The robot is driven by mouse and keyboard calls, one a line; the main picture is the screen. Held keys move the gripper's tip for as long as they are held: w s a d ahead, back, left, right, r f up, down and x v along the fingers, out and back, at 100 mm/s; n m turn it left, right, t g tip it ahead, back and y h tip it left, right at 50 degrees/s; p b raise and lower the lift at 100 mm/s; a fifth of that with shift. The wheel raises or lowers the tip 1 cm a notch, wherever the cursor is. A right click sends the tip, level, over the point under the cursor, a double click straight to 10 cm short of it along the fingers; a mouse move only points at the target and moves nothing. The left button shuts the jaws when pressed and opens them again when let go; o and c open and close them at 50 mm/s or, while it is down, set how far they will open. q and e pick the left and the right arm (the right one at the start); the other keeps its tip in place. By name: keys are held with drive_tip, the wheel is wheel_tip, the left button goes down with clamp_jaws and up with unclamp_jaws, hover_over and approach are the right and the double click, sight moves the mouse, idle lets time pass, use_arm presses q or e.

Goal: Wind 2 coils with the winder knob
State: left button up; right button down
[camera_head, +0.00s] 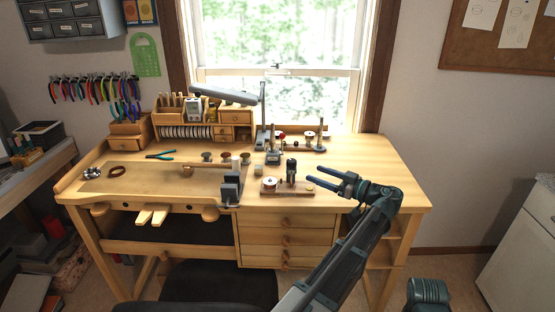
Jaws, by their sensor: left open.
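A small wooden-based device with a spool (269,184) and a dark upright post (292,172) stands near the bench's front edge, right of centre. Behind it is another wooden-based device with a spool (309,137), posts and a small red knob (281,135). Which part is the winder knob is too small to tell, and I cannot make out any wound coils. My left gripper (316,177) is open and empty, its fingers pointing left, just right of the front device's post.
The wooden bench (385,165) is clear at its right end. A grey-armed lamp (225,95) stands behind the devices. A dark block (231,188) sits left of the front device. Teal pliers (161,155) and small round pieces lie further left. A dark chair (222,286) stands in front.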

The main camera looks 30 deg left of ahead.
sight(291, 164)
use_arm(q)
drive_tip(key=a, duration=1.3)
drive_tip(key=shift+w+a+r, duration=0.1)
drive_tip(key=shift+w+a, duration=0.3)
clamp_jaws()
